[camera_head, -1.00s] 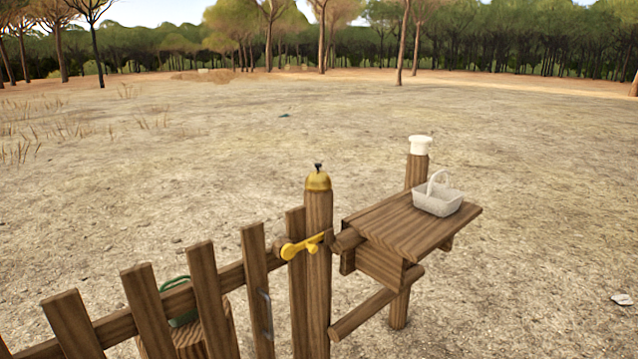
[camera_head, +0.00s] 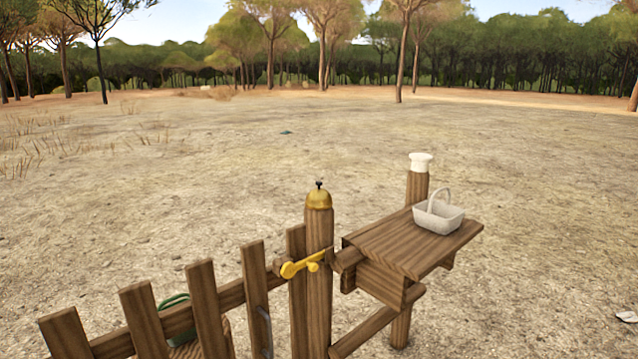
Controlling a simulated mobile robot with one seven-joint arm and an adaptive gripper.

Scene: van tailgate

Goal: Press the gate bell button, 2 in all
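The gate bell (camera_head: 319,199) is a brass dome on top of a wooden gate post (camera_head: 319,270) in the middle of the head view. Its small dark button (camera_head: 319,185) stands up from the top of the dome. Nothing touches the bell or its button. My gripper is not in view, so its state and place cannot be seen.
A yellow latch (camera_head: 300,267) sits on the gate left of the post. A slatted wooden fence (camera_head: 205,300) runs left. A wooden shelf (camera_head: 385,243) at right bears a white basket (camera_head: 438,217); a white-capped post (camera_head: 420,162) stands behind. Open ground lies beyond.

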